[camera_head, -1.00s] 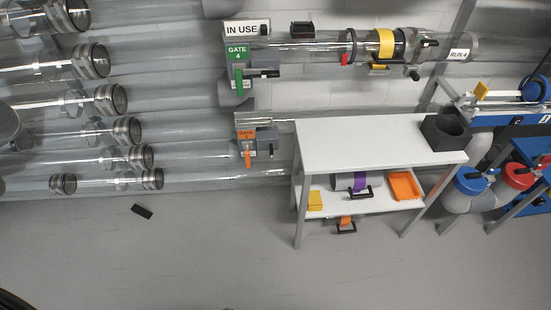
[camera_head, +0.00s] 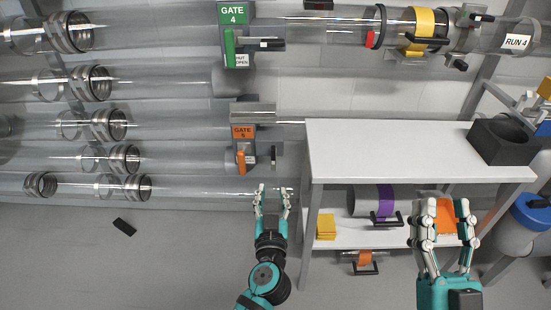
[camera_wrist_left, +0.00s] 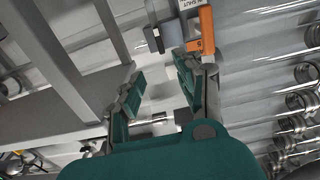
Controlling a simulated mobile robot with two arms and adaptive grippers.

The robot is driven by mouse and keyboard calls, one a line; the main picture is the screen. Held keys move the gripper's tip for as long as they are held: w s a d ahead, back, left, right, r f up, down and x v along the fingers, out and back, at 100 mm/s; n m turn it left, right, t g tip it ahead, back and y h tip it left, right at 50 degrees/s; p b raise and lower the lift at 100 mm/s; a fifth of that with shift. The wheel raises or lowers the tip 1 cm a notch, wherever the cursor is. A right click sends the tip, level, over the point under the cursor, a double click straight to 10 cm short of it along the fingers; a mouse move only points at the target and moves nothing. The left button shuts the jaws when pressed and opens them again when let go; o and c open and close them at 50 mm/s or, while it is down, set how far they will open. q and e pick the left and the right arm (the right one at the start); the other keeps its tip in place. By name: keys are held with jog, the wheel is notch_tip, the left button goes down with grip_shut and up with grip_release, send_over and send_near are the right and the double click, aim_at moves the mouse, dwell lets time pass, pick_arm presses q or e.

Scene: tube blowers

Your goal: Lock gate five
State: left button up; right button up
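Gate five is a grey gate housing with an orange label (camera_head: 243,132) on the lower pipe, left of the white table. Its orange handle (camera_head: 241,161) hangs down below the label. In the left wrist view the orange handle (camera_wrist_left: 207,30) shows at the top, beside a plate (camera_wrist_left: 188,4) reading SHUT. My left gripper (camera_head: 274,190) is open and empty, below and a little right of the gate in the head view. Its spread fingers (camera_wrist_left: 160,76) touch nothing visible in the wrist view.
The white table (camera_head: 400,145) stands right of the gate, with a dark holder (camera_head: 503,141) on top. Gate four (camera_head: 234,35) is above, with a green handle. A black block (camera_head: 124,227) lies on the floor.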

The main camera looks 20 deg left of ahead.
pick_arm(q)
send_near(273, 156)
jog(key=w, duration=0.4)
jog(key=x, duration=0.3)
jog(key=a+x, duration=0.1)
jog(key=x, duration=0.1)
jog(key=shift+w+a+f+b, duration=0.1)
jog(key=shift+w+b, duration=0.15)
jog(key=shift+b, duration=0.05)
jog(key=shift+w+a, duration=0.2)
jog(key=shift+w, duration=0.45)
pick_arm(e)
jog(key=shift+s+d+r+t+y, duration=0.1)
jog(key=shift+s+r+t+y, duration=0.3)
jog(key=shift+s+r+t, duration=0.35)
pick_arm(q)
jog(key=shift+c, duration=0.4)
pick_arm(e)
jog(key=shift+r, duration=0.1)
pick_arm(q)
grip_shut()
